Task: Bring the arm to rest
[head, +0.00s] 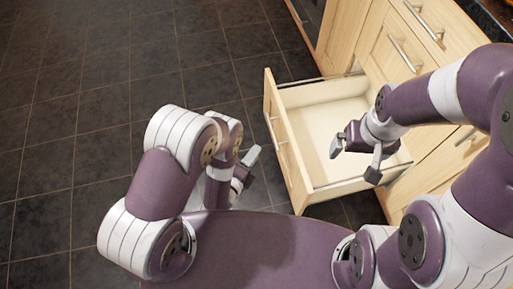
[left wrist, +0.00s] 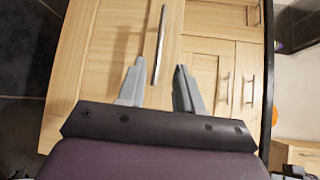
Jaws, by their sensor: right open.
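My left arm is folded at the left of the head view. Its gripper (head: 246,168) is partly hidden by the arm and sits just left of the open drawer's front. In the left wrist view its two grey fingers (left wrist: 158,90) are apart, with nothing held; a long metal handle (left wrist: 160,45) shows beyond the gap. My right arm reaches in from the right. Its gripper (head: 354,160) is open and empty, above the drawer's interior in the picture; its exact height over the drawer cannot be told.
A light wooden drawer (head: 322,95) stands pulled out from the cabinet (head: 345,35) and looks empty where visible. More drawer fronts with metal handles (head: 402,54) lie to the right. The dark tiled floor (head: 80,110) at the left is clear.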

